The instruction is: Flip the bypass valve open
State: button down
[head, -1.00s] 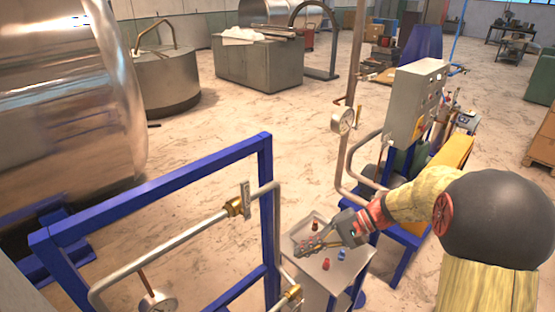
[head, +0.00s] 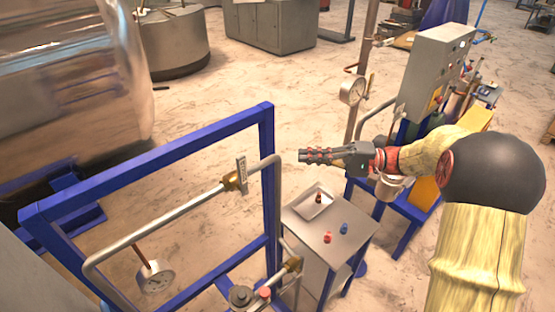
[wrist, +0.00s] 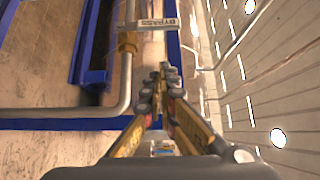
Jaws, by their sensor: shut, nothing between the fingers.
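The bypass valve (head: 232,181) is a brass body on the upper metal pipe inside the blue frame. A flat plate (head: 241,173) stands upright at it, crosswise to the pipe. In the wrist view the brass valve (wrist: 127,42) is at upper left, and its plate (wrist: 150,25) reads BYPASS. My gripper (head: 303,156) is shut and empty, pointing left toward the valve from the right of the blue frame. In the wrist view my fingertips (wrist: 163,75) are together, below and right of the plate, apart from it.
The blue frame's upright (head: 267,190) and the pipe's bend lie between my gripper and the valve. A small metal table (head: 345,222) with a tray and red and blue pieces stands below my gripper.

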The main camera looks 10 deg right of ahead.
aim_at(243, 177)
jog(key=a+p, duration=0.3)
jog(key=a, duration=0.9)
jog(key=shift+s+a, duration=0.15)
jog(key=shift+a, duration=0.2)
jog(key=shift+s+a, duration=0.1)
jog(key=shift+s+a+r+n+h+b, duration=0.15)
jog(key=shift+n+h+b, duration=0.15)
jog(key=shift+b, duration=0.2)
